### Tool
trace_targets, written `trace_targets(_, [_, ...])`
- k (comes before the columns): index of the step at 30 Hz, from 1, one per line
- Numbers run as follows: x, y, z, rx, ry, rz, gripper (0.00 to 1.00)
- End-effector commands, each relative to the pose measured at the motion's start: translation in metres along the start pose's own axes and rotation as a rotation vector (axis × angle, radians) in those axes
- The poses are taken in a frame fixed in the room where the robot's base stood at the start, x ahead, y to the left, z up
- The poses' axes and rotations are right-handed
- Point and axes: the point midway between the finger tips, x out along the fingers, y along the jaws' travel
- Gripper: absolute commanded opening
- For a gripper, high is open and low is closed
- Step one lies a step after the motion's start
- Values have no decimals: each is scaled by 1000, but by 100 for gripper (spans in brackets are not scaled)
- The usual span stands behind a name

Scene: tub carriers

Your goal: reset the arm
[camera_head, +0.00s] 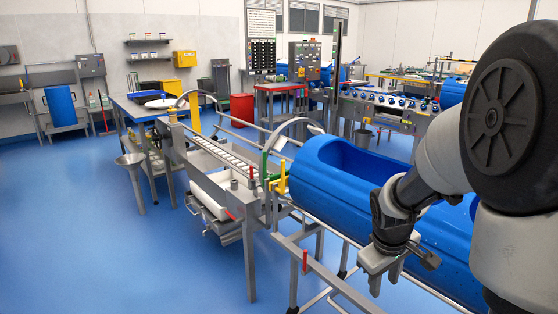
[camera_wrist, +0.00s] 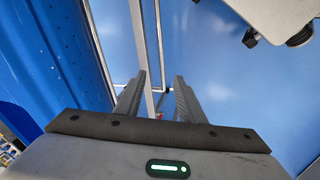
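My gripper (camera_head: 386,276) hangs at the lower right of the head view, beside the near side of a blue tub and over a grey metal frame. My arm comes in bent from the right edge. In the wrist view, the two dark fingers of my gripper (camera_wrist: 160,93) stand apart with nothing between them. Blue floor and a metal rail show past the gap.
The long blue tub (camera_head: 345,165) lies close behind my gripper, and its wall fills the left of the wrist view (camera_wrist: 55,60). A grey metal frame (camera_head: 325,275) runs below. A steel bench (camera_head: 210,165) stands to the left. The blue floor (camera_head: 70,220) at far left is clear.

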Motion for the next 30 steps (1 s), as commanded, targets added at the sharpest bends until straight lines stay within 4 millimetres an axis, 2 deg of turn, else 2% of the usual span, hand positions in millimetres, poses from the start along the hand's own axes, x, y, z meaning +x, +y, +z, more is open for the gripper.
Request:
trace_targets(1, [-31,-7,1,42,31,14,36])
trace_targets(3, [-66,-20,8,107,65,17,36])
trace_targets(6, [-110,-42,21,200,116,10,36])
trace_targets(9, [-143,-63,37,278,162,-7,36])
trace_targets(15, [-180,-96,62,383,233,-51,36])
trace_targets(23, [-206,-130,91,475,303,-114,36])
trace_targets(24, [-222,-127,89,480,301,-117,36])
trace_targets(30, [-264,-114,82,478,296,-115,36])
